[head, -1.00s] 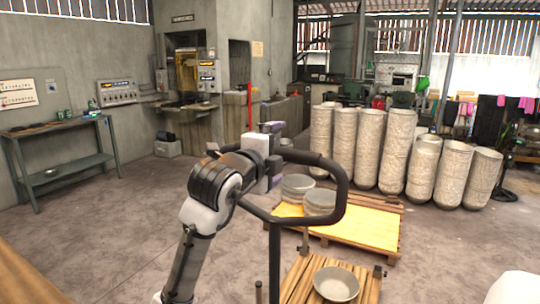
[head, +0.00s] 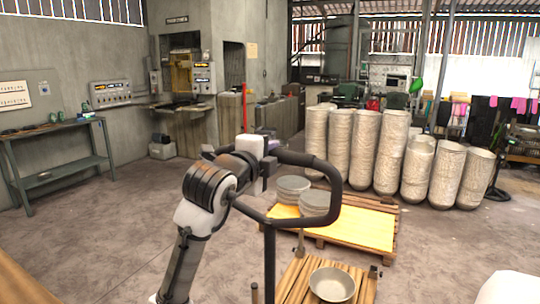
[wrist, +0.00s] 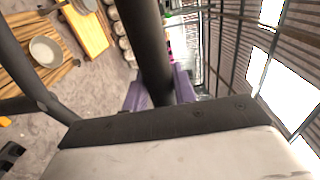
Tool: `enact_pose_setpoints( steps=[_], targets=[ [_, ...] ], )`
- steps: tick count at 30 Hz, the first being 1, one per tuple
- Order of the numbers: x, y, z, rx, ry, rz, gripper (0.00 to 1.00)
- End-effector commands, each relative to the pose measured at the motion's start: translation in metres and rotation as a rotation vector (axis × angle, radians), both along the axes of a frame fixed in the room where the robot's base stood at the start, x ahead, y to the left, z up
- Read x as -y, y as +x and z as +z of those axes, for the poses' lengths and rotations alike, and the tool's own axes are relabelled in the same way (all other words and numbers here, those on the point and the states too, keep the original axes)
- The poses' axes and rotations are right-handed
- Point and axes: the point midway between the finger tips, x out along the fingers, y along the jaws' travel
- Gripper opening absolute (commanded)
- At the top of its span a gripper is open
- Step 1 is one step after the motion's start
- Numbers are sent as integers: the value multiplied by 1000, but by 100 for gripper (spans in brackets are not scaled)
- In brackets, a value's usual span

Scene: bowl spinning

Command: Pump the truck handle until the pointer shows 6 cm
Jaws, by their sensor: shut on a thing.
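My gripper (head: 268,160) is at the upper left of this loop. In the wrist view its purple fingers (wrist: 160,90) stand on either side of a dark bar of the handle (wrist: 148,45), shut on it. A slatted wooden load (head: 296,284) with a grey metal bowl (head: 332,284) on it is below the handle; the bowl also shows in the wrist view (wrist: 45,50). I see no pointer or scale in either view.
A wooden pallet with a yellow top (head: 365,228) and stacked grey bowls (head: 314,201) lies beyond the handle. Several tall pale stacks (head: 390,150) stand behind it. A green side table (head: 60,160) is at the left wall. The floor between is open.

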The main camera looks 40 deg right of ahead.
Motion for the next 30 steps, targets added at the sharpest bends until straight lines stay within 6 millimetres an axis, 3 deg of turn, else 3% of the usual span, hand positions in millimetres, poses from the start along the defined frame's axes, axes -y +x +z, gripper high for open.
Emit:
enact_pose_setpoints(
  steps=[13, 30],
  targets=[
    [-4, -1, -1, 0, -1, 1, 12],
    [-86, -35, -9, 0, 3, 2, 12]
  ],
)
